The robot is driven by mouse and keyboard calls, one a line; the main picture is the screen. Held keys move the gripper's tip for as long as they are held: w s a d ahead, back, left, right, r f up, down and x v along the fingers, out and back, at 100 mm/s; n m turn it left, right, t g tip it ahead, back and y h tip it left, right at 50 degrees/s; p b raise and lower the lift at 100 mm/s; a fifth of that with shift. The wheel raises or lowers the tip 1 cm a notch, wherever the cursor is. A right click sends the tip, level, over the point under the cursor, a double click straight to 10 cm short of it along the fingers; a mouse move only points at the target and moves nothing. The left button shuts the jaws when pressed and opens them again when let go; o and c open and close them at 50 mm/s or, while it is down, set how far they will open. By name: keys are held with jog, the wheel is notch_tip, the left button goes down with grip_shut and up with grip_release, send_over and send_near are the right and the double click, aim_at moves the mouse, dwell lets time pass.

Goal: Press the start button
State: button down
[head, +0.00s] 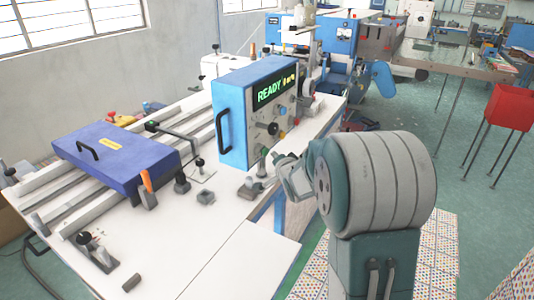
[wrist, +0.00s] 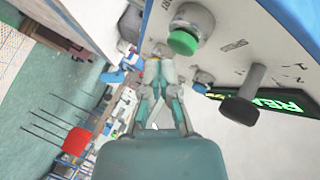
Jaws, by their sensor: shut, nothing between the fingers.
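The blue control box (head: 232,120) stands on the white table, with a lit display (head: 274,88) reading READY. Its panel carries several knobs and buttons, too small in the head view to read. In the wrist view a round green button (wrist: 183,42) sits in a pale collar near the top. My gripper (wrist: 158,66) is shut and empty, with its fingertips just below and left of the green button in the picture; a gap shows between them.
A black knob (wrist: 239,106) juts from the panel right of my gripper, and a small blue button (wrist: 203,77) lies between. A purple-blue cover with a handle (head: 115,155) lies on rails to the left.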

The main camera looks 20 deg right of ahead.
jog(key=shift+w+a+r, duration=0.1)
jog(key=shift+w+a, duration=0.15)
jog(key=shift+w, duration=0.05)
